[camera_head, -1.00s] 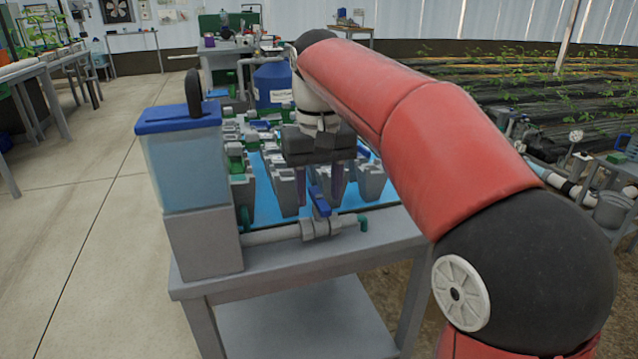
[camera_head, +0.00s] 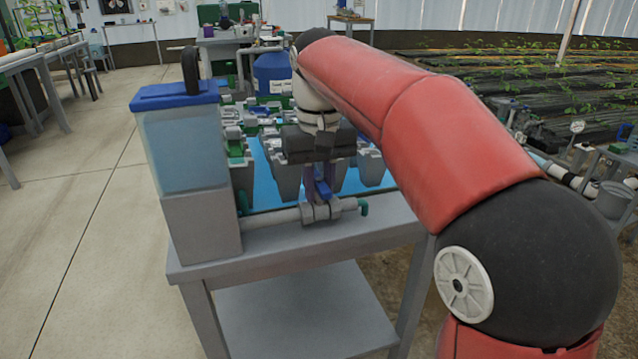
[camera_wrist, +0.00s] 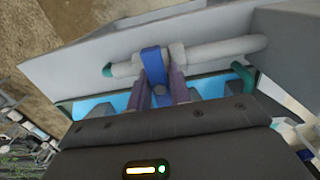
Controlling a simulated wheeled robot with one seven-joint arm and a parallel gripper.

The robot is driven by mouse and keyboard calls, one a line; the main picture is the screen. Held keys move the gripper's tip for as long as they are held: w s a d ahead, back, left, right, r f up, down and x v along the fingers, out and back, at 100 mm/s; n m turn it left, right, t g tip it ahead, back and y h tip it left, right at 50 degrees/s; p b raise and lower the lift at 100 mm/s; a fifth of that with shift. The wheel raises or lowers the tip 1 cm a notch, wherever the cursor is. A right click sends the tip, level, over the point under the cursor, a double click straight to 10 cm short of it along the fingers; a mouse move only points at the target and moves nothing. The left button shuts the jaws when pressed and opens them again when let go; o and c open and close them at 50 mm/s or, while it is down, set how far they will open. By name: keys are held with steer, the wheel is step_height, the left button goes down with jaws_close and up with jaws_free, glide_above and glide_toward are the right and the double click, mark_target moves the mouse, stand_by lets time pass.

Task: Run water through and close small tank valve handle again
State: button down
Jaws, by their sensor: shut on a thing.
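The small tank (camera_head: 180,150) has clear walls, a blue lid and a grey base, and stands at the left of a grey bench. A grey pipe (camera_head: 270,219) runs right from its base through a valve body to a teal outlet (camera_head: 363,206). The blue valve handle (camera_head: 322,190) sits on the valve; in the wrist view the handle (camera_wrist: 154,66) lies across the pipe. My gripper (camera_head: 318,192) is above the valve, its purple fingers shut on the handle from both sides; the fingers also show in the wrist view (camera_wrist: 160,88). No water stream shows at the outlet.
Grey-and-green fittings (camera_head: 236,145) and a blue tray (camera_head: 266,188) lie close behind the pipe. A blue barrel (camera_head: 273,75) stands further back. The bench front edge (camera_head: 300,240) is clear, and open floor lies to the left.

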steer(key=n+p, duration=0.1)
steer(key=n, duration=0.2)
steer(key=shift+r+n+p, duration=0.15)
steer(key=shift+n+p, duration=0.15)
steer(key=shift+p, duration=0.05)
steer(key=n+p, duration=0.1)
steer(key=n, duration=0.3)
steer(key=shift+n, duration=0.3)
steer(key=n, duration=0.5)
steer(key=shift+n, duration=0.4)
steer(key=n, duration=0.5)
steer(key=c, duration=1.2)
jaws_free()
step_height(320, 180, up, 10)
steer(key=shift+f, duration=0.15)
